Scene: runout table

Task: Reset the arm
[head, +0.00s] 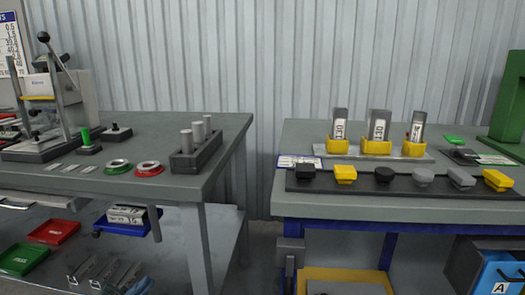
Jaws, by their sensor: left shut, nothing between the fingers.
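My left gripper is shut and empty. It is hard to make out; I cannot place its fingertips surely among the grey metal shapes low in the head view. It is apart from the things on the tabletops. My right gripper is not in view.
The left table (221,127) bears a lever press (52,100), green and red rings (149,168) and a dark block (197,158) with upright cylinders. The right table (290,205) bears yellow holders (377,147) and a black strip (400,186) with several small blocks. A gap separates the tables.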

